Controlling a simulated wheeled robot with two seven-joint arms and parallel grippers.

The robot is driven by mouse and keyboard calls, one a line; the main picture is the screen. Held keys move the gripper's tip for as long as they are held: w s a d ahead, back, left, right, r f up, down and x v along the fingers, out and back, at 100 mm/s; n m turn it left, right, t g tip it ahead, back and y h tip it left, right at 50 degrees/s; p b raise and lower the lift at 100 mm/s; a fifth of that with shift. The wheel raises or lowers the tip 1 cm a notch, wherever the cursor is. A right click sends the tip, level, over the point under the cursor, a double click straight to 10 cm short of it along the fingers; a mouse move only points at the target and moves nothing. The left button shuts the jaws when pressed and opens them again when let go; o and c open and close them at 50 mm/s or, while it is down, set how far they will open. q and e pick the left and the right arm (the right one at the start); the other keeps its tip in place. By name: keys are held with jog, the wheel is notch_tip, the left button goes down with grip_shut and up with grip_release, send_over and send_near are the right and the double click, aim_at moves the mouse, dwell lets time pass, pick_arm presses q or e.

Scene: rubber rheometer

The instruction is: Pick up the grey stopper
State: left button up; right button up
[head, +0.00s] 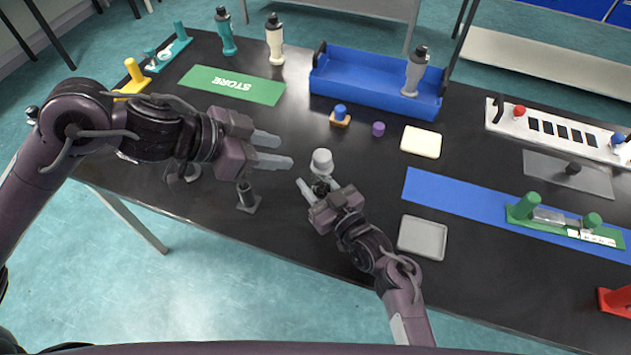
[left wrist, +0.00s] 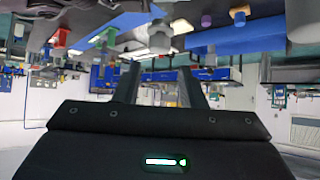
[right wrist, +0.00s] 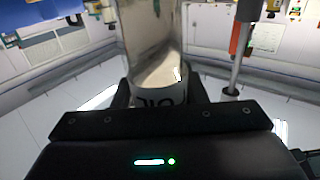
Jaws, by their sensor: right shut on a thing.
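The grey stopper (head: 321,158) shows as a pale grey cap near the middle of the table in the head view, on top of a bottle mostly hidden by my right gripper. A grey shape in the left wrist view (left wrist: 160,38) looks like the same stopper. My right gripper (head: 312,186) is shut on the bottle. The right wrist view shows the glassy bottle (right wrist: 153,45) between the fingers, with a white band bearing dark letters. My left gripper (head: 276,149) is open and empty, left of the stopper and apart from it, fingers pointing toward it.
A small black post (head: 247,196) stands below my left gripper. A purple cylinder (head: 378,129), a blue-topped orange piece (head: 340,115) and a cream pad (head: 421,142) lie beyond the stopper. A blue tray (head: 350,73) is at the back; a grey tray (head: 422,238) is to the right.

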pick_arm(q)
jog(key=o, duration=0.5)
jog(key=shift+d+r, duration=0.1)
jog(key=shift+d, duration=0.25)
jog(key=shift+c, duration=0.2)
jog(key=shift+o, duration=0.7)
jog(key=d+r+m+g, duration=0.1)
jog(key=d+m+g, duration=0.1)
jog(key=d, duration=0.5)
jog(key=shift+s+d+r+m+g+h, duration=0.2)
jog(key=shift+s+d+m+g+h, duration=0.2)
jog(key=shift+g, duration=0.5)
jog(key=m+g+y, duration=0.1)
jog(key=m+y, duration=0.1)
jog(key=y, duration=0.8)
send_near(322, 154)
notch_tip(322, 154, down, 5)
jog(key=shift+a+f, duration=0.1)
jog(key=shift+f, duration=2.75)
